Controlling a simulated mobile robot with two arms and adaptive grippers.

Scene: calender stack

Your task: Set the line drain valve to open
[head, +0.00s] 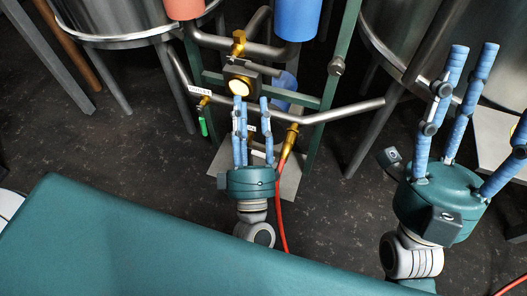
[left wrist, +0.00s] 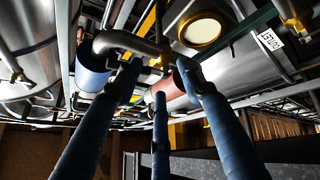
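I cannot tell which valve is the line drain valve. A green-handled valve (head: 203,126) hangs below the left end of the pipe, its handle pointing down. A brass fitting (head: 291,138) with a red hose hangs further right. Small labels between them are partly hidden behind my left fingers. My left gripper (head: 251,104) is open and empty in front of the pipework, its three blue fingers pointing up and right of the green handle. The fingers also show in the left wrist view (left wrist: 159,82), with nothing held between them. My right gripper (head: 488,78) is open and empty, fingers spread.
A round sight glass or dial (head: 239,87) sits above my left fingers. An outlet label (left wrist: 270,40) shows in the left wrist view. Red (head: 184,8) and blue (head: 297,18) cylinders hang above. Steel tanks (head: 115,20) flank the frame. Dark floor (head: 110,150) lies open at left.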

